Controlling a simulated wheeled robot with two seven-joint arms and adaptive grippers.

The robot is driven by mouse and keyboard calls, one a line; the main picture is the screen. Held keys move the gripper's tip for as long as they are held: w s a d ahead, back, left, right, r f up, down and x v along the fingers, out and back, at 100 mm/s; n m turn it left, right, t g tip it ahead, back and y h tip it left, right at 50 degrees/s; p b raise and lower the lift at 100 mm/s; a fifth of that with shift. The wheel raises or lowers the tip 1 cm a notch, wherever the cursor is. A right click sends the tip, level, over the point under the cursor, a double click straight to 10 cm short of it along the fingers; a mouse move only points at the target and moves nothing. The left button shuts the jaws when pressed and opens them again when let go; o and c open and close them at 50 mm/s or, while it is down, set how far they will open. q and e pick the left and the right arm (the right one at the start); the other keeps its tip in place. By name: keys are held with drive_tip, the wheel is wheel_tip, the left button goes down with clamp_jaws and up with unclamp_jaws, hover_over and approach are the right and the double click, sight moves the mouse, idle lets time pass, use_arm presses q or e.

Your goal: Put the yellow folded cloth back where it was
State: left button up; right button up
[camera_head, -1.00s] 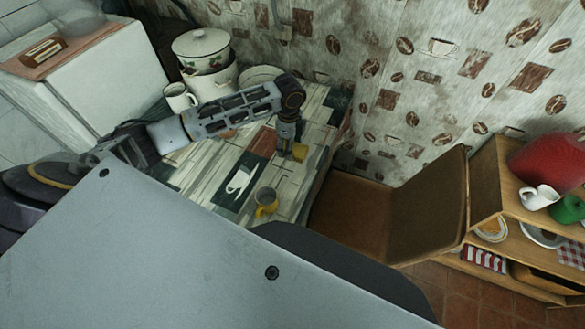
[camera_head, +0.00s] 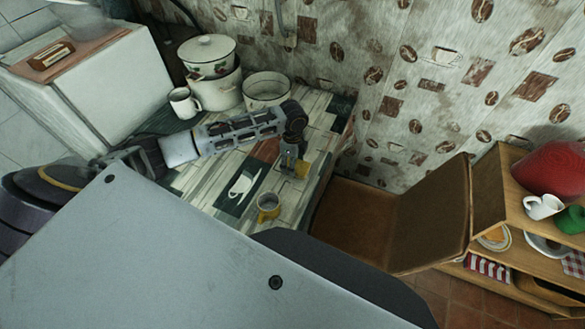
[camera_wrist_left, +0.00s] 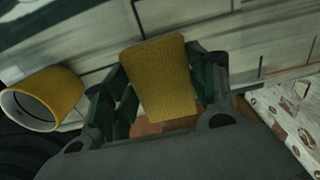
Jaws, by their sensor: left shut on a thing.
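The yellow folded cloth (camera_wrist_left: 160,80) is between the fingers of my left gripper (camera_wrist_left: 165,85) in the left wrist view. In the head view the cloth (camera_head: 301,169) shows beside the left gripper (camera_head: 291,166), over the right part of the table. The left gripper is shut on the cloth. I cannot tell whether the cloth touches the tabletop. My right gripper is out of view.
A yellow mug (camera_head: 268,207) stands near the table's front edge, close to the gripper; it also shows in the left wrist view (camera_wrist_left: 62,95). Enamel pots (camera_head: 207,55), a white bowl (camera_head: 266,90) and a white mug (camera_head: 184,103) stand at the back. A brown chair (camera_head: 428,217) adjoins the table's right side.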

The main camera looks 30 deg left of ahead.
use_arm(q)
drive_tip(key=shift+f, duration=1.8)
drive_tip(key=shift+f, duration=0.1)
drive_tip(key=o, duration=1)
wheel_tip(320, 180, up, 12)
drive_tip(key=shift+r, duration=0.1)
